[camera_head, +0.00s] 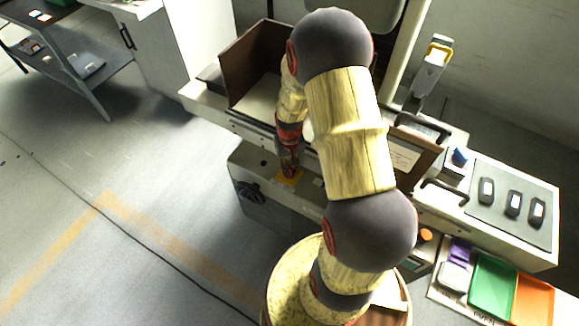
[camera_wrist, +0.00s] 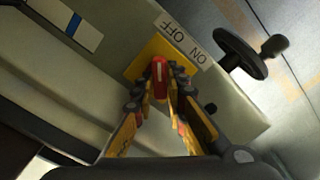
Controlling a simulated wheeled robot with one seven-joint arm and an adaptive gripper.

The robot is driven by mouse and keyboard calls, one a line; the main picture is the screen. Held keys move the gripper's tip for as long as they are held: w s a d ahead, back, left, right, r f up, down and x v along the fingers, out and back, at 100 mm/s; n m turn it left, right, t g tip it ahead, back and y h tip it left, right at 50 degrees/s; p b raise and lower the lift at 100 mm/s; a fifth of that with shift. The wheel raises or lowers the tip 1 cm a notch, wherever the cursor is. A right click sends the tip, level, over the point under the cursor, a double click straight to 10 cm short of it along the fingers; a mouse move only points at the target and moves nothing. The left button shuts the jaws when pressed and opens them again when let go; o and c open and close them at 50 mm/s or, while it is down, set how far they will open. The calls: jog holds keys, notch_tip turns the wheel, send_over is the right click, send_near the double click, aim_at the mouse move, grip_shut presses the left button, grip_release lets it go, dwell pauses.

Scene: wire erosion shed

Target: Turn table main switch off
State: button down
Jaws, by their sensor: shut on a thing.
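The table main switch is a red knob (camera_wrist: 159,70) with a white line on it, set on a yellow plate (camera_wrist: 146,58). A white label (camera_wrist: 180,42) beside the plate reads ON and OFF, upside down in the wrist view. The white line runs roughly up and down in that view, and I cannot tell which word it points to. My gripper (camera_wrist: 161,88) is shut on the knob, with a finger on each side. In the head view, my gripper (camera_head: 289,172) reaches down to the yellow plate (camera_head: 291,181), and the knob is hidden.
A black handwheel (camera_wrist: 240,58) sticks out close to the label; it also shows in the head view (camera_head: 248,191). A bench (camera_head: 455,215) with several black devices (camera_head: 486,190) stands at right. Green (camera_head: 492,285) and orange (camera_head: 532,298) trays lie at lower right.

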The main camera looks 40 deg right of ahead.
dwell(0.4)
jog(key=c, duration=1.8)
grip_release()
jog(key=shift+c, duration=0.2)
jog(key=shift+o, duration=0.2)
notch_tip(320, 180, up, 12)
